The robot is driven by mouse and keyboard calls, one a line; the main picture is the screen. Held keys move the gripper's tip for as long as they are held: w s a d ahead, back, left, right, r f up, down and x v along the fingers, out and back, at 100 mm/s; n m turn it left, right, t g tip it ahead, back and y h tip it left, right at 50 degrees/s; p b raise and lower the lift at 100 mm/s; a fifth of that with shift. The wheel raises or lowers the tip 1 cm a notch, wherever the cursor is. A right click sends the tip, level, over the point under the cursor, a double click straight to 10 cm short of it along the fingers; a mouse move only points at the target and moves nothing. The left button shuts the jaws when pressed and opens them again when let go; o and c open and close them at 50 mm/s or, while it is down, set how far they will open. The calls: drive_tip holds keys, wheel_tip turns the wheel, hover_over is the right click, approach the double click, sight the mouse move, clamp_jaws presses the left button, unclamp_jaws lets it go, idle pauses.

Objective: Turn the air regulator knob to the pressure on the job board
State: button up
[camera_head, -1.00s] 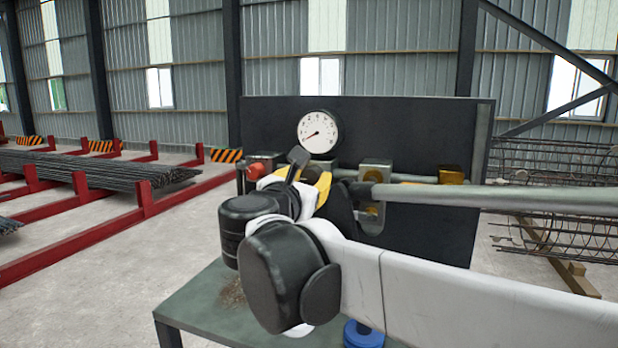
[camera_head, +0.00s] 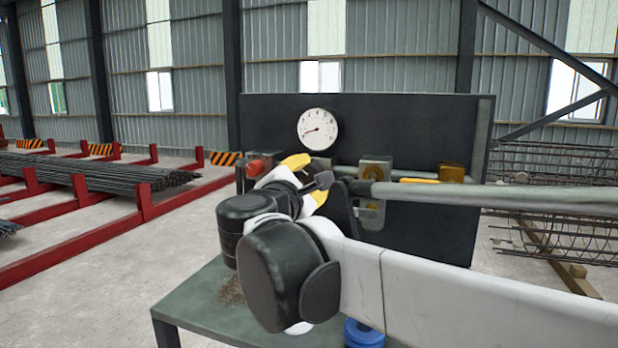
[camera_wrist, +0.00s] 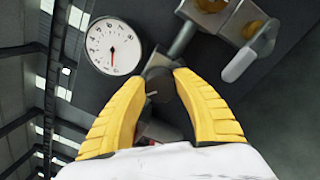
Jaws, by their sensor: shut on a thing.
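The pressure gauge (camera_head: 317,129) has a white round dial on the dark panel (camera_head: 420,130). Its needle points left and slightly down; the numbers are too small to read surely. It also shows in the wrist view (camera_wrist: 113,46). My gripper (camera_wrist: 166,76) has its yellow fingers shut on the dark regulator knob (camera_wrist: 163,92) below the gauge.
A pipe with grey and brass fittings (camera_head: 452,172) runs along the panel to the right. A red part (camera_head: 258,166) sits at the left. A green table (camera_head: 200,300) stands below, with a blue round object (camera_head: 362,334) on it. Rebar racks stand left.

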drive_tip(key=m, duration=0.5)
drive_tip(key=shift+m+b, duration=0.4)
drive_tip(key=shift+f+m+h, duration=0.1)
drive_tip(key=shift+m+h, duration=0.3)
drive_tip(key=shift+m, duration=2)
drive_tip(key=o, duration=1.2)
drive_tip(key=shift+w, duration=0.15)
drive_tip(key=v, duration=1.2)
